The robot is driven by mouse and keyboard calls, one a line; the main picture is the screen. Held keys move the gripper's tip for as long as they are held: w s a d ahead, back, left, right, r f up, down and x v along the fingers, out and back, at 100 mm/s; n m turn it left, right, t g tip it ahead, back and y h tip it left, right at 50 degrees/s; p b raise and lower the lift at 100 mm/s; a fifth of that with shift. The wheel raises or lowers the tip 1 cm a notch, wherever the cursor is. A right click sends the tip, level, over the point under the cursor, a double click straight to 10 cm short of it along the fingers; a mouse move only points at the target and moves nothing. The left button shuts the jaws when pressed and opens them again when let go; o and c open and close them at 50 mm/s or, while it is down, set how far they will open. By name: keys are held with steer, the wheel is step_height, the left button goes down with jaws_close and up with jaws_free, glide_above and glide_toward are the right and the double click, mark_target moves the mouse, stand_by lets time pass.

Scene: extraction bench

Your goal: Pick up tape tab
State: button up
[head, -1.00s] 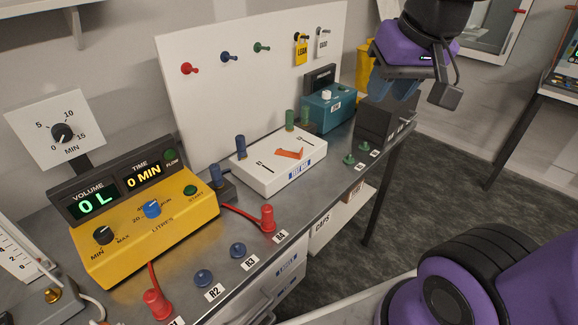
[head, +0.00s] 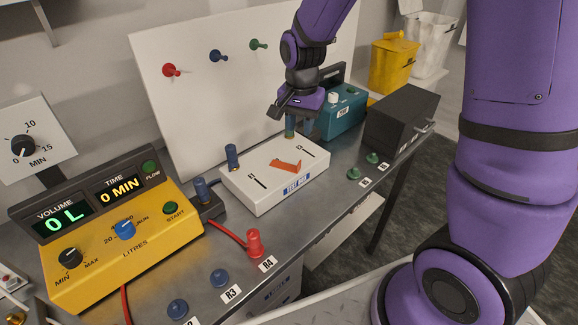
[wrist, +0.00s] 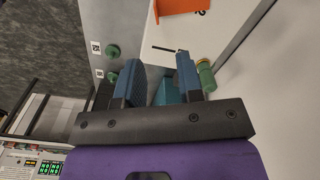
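An orange tab (head: 285,165), which I take to be the tape tab, lies flat on top of the white box labelled as a test bed (head: 262,192). In the wrist view an orange piece (wrist: 180,5) shows at the top edge, partly cut off, on the white box (wrist: 160,30). My gripper (head: 290,110) is above the back of the white box, behind and above the tab, near a green cylinder (head: 290,128). In the wrist view its blue fingers (wrist: 158,75) are apart with nothing held between them. The green cylinder (wrist: 206,76) appears beside the right finger.
A blue peg (head: 232,157) stands at the white box's back left corner. A teal box (head: 340,115) and a dark box (head: 400,118) stand to the right. A yellow console (head: 115,235) is at the left. A white pegboard (head: 190,100) rises behind.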

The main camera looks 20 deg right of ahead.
steer(key=f, duration=0.2)
glide_above(300, 162)
steer(key=f, duration=0.4)
steer(key=shift+w+a+f, duration=0.1)
steer(key=shift+w+a, duration=0.15)
steer(key=shift+w, duration=0.1)
steer(key=shift+s+d+f, duration=0.15)
steer(key=shift+f, duration=1.3)
steer(key=shift+s+d+f, duration=0.1)
steer(key=shift+f, duration=1.35)
jaws_close()
